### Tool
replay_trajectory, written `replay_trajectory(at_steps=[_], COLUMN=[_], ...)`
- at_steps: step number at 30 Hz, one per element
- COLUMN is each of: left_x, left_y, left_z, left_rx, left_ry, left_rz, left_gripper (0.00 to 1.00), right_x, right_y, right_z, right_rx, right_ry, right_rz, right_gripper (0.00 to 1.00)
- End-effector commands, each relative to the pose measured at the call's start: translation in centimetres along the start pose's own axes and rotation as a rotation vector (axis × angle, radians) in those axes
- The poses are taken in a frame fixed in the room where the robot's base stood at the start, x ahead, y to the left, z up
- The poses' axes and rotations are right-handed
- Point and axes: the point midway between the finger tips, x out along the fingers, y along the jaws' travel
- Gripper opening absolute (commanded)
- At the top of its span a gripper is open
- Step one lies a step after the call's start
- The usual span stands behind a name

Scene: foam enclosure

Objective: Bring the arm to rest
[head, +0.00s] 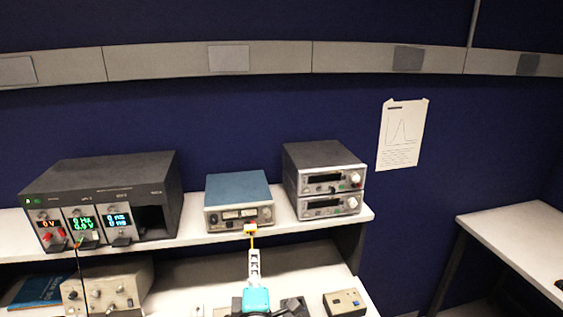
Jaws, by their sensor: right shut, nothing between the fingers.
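My right gripper (254,254) comes up from the bottom edge of the head view, with a teal body and pale slotted fingers. The fingers are shut together and empty, pointing away from me at the front of the shelf. Just beyond the fingertips is a red and yellow plug (250,229) at the front of a blue-topped instrument (238,188), with a short yellow lead below it. I cannot tell from this view whether fingertips and lead touch. My left gripper is not in view.
A dark modular unit (105,197) with lit displays stands left on the shelf (290,224); two stacked instruments (324,180) stand right. Below are a beige instrument (107,286) and a small box (345,302). A white desk (515,238) is at far right, beyond a gap.

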Motion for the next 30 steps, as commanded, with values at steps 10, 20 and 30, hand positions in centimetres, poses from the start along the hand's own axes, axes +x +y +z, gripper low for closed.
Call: replay_trajectory(at_steps=[10, 20, 30], left_x=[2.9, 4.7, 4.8], left_y=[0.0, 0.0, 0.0], left_z=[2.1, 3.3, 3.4], left_rx=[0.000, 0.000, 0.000], left_ry=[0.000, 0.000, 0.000], left_rz=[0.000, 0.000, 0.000], left_gripper=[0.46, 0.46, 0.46], right_x=[-8.8, -21.2, -22.5], right_y=[-7.8, -15.4, -16.0], right_z=[24.1, 27.0, 26.2], right_rx=[0.645, 1.288, 1.387], right_ry=[-0.607, -0.906, -0.921], right_rz=[-0.345, -0.582, -0.614], right_gripper=[0.00, 0.00, 0.00])
